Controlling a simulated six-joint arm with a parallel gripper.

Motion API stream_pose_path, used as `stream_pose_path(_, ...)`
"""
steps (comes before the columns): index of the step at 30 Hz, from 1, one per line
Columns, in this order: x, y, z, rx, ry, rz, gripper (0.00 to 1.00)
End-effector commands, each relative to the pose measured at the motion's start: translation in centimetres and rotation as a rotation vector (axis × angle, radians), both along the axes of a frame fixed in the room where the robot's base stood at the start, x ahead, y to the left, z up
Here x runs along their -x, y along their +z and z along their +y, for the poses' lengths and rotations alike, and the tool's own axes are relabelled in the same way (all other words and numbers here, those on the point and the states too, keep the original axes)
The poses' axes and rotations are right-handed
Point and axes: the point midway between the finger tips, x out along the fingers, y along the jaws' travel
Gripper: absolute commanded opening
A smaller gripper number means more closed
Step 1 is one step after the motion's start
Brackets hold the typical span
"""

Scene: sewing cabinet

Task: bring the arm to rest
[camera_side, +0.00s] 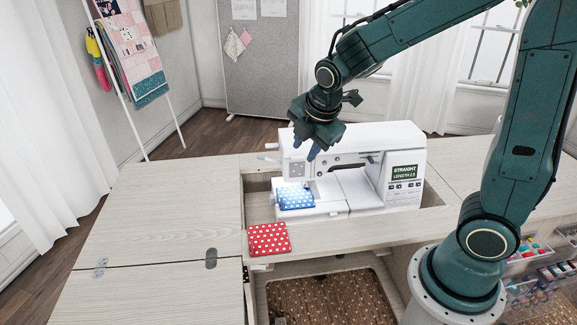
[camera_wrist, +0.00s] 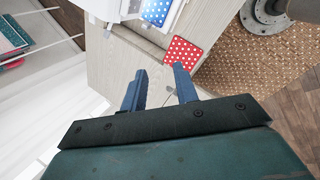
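My teal arm reaches in from the right, and my gripper (camera_side: 311,152) hangs in the air above and in front of the left end of the white sewing machine (camera_side: 350,183). In the wrist view the two blue fingers of my gripper (camera_wrist: 158,88) stand apart with nothing between them. A blue cloth with white dots (camera_side: 297,197) lies on the machine's bed, below the needle end; it also shows in the wrist view (camera_wrist: 155,11). A red cloth with white dots (camera_side: 269,239) lies on the cabinet top in front of the machine.
The wooden cabinet top (camera_side: 150,215) is clear on the left, with metal hinges. The machine sits in a cutout. Below the front edge is a woven mat (camera_side: 330,300). Clear drawers with coloured items (camera_side: 540,285) stand at the lower right. A quilt rack (camera_side: 135,60) stands at the back left.

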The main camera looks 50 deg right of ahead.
Motion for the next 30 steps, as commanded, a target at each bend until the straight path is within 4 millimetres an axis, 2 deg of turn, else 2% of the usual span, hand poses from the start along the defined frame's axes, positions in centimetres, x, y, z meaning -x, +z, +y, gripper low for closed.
stream_pose_path(1, 0.8, 1.0, 0.1, -0.035, -0.057, -0.022, 0.3)
stream_pose_path(6, 3.6, 3.3, 0.7, -0.159, -0.268, -0.075, 0.3)
stream_pose_path(15, 8.9, 6.5, 1.6, -0.378, -0.629, -0.149, 0.3)
stream_pose_path(21, 12.5, 7.9, 2.2, -0.52, -0.863, -0.188, 0.3)
stream_pose_path(30, 17.3, 8.7, 3.1, -0.696, -1.166, -0.217, 0.3)
